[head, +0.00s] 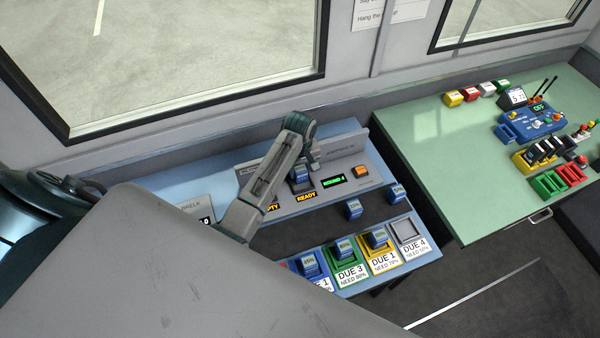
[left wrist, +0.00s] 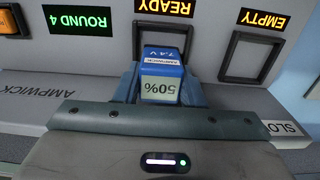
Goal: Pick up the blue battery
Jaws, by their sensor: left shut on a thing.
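The blue battery (left wrist: 162,72) is between the fingers of my left gripper (left wrist: 160,88) in the left wrist view. Its label reads 50% and 7.4 V. It is at the charger slot under the READY sign; I cannot tell whether it is still seated there. In the head view my left gripper (head: 308,158) is over the charger panel (head: 337,165), shut on the battery (head: 301,174). The neighbouring slot (left wrist: 253,57) under the EMPTY sign is empty. My right gripper is not in view.
The white DUE 4 tray (head: 408,232) is empty. A green table (head: 450,150) stands at right.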

